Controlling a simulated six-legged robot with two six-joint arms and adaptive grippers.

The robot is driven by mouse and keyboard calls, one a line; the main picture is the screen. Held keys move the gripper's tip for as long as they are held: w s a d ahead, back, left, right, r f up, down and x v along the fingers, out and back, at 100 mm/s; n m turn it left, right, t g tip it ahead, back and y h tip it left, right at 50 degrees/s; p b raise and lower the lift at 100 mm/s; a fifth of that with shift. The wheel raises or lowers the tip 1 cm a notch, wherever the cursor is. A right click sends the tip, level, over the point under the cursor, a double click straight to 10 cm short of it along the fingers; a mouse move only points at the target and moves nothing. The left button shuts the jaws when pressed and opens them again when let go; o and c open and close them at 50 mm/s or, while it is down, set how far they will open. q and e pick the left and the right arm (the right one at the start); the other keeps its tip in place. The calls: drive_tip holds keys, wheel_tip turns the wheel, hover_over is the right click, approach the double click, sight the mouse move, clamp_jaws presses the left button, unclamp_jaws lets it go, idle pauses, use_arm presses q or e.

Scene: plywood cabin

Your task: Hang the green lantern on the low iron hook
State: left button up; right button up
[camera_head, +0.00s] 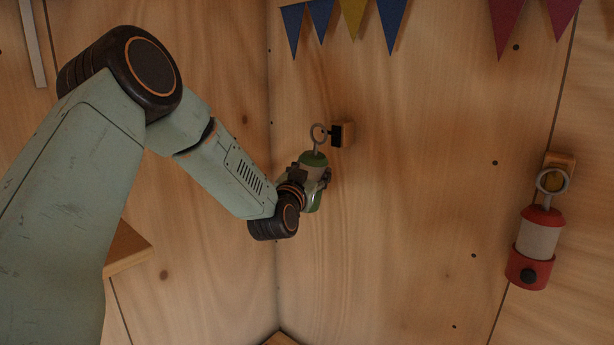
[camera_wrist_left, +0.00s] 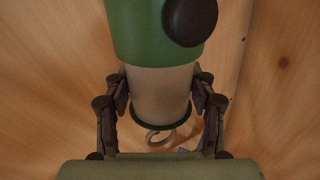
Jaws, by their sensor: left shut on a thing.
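The green lantern (camera_head: 313,160) has a green cap, a pale body and a ring on top. My left gripper (camera_head: 316,175) is shut on its pale body and holds it roughly upright against the plywood wall. In the left wrist view the lantern's green base (camera_wrist_left: 150,35) and pale body (camera_wrist_left: 158,95) sit between the fingers of the left gripper (camera_wrist_left: 160,100). The dark iron hook (camera_head: 336,135) sticks out from a small wooden block. The lantern's ring is beside the hook, close to its tip; I cannot tell whether it is around it. My right gripper is not in view.
A red lantern (camera_head: 536,245) hangs by its ring at another wooden block (camera_head: 560,163) on the right. Coloured pennants (camera_head: 352,15) hang along the top. A wooden ledge (camera_head: 127,249) is at the lower left. The wall between the lanterns is clear.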

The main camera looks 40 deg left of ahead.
use_arm(q)
drive_tip(key=shift+w+d+f+b, duration=0.1)
drive_tip(key=shift+w+b, duration=0.2)
drive_tip(key=shift+w, duration=0.95)
drive_tip(key=shift+w+b, duration=0.5)
drive_tip(key=shift+w, duration=0.05)
drive_tip(key=shift+w+f+b, duration=0.6)
drive_tip(key=shift+w+b, duration=0.05)
drive_tip(key=shift+d, duration=0.1)
drive_tip(key=o, duration=1.5)
drive_tip(key=shift+s+r, duration=0.1)
drive_tip(key=shift+c, duration=0.2)
